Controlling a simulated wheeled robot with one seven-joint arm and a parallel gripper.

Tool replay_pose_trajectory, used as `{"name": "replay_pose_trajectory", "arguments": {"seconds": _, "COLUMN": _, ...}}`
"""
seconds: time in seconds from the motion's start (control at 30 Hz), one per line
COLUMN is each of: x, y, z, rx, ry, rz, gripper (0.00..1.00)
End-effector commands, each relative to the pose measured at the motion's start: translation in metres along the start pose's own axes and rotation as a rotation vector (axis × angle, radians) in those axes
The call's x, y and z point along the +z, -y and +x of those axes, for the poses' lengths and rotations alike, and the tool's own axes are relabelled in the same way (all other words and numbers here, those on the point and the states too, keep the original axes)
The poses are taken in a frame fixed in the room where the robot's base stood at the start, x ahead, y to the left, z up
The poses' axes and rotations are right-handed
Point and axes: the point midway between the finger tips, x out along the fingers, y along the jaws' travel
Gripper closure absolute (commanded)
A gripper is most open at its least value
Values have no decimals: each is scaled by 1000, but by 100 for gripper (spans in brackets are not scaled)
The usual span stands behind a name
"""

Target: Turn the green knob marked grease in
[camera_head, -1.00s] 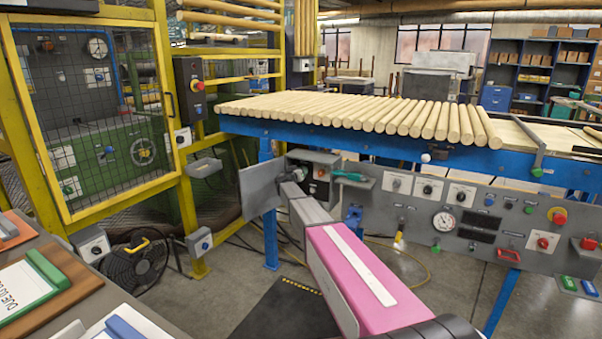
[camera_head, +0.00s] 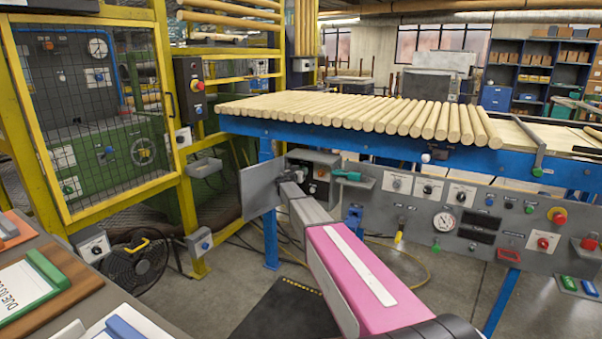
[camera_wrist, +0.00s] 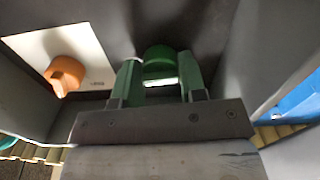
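In the wrist view, a round green knob (camera_wrist: 160,62) with a white mark sits between the two green fingers of my gripper (camera_wrist: 160,78). The fingers flank it left and right, very close to its sides. Whether they press on it is not clear. An orange knob (camera_wrist: 65,75) on a white plate is to the left, with small lettering too blurred to read. No lettering for the green knob is readable. In the head view, my gripper (camera_head: 292,176) is at the recessed control box under the conveyor; the green knob is hidden there.
A grey plate (camera_head: 262,197) stands left of my gripper. A green-handled tool (camera_head: 347,176) rests on a ledge to the right. The blue conveyor frame (camera_head: 370,145) with wooden rods passes above. A control panel (camera_head: 470,222) with several knobs extends right.

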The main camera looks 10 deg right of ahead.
Motion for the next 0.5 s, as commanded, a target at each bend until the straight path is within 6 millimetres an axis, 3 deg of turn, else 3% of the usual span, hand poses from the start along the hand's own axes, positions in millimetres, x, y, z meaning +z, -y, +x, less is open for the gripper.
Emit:
{"name": "replay_pose_trajectory", "arguments": {"seconds": 0.03, "x": 2, "y": -1, "z": -1, "rx": 1, "ry": 2, "rz": 0, "gripper": 46}}
{"name": "replay_pose_trajectory", "arguments": {"seconds": 0.07, "x": 1, "y": -1, "z": -1, "rx": 1, "ry": 2, "rz": 0, "gripper": 37}}
{"name": "replay_pose_trajectory", "arguments": {"seconds": 0.5, "x": 0, "y": 0, "z": -7, "rx": 0, "ry": 0, "rz": -1, "gripper": 37}}
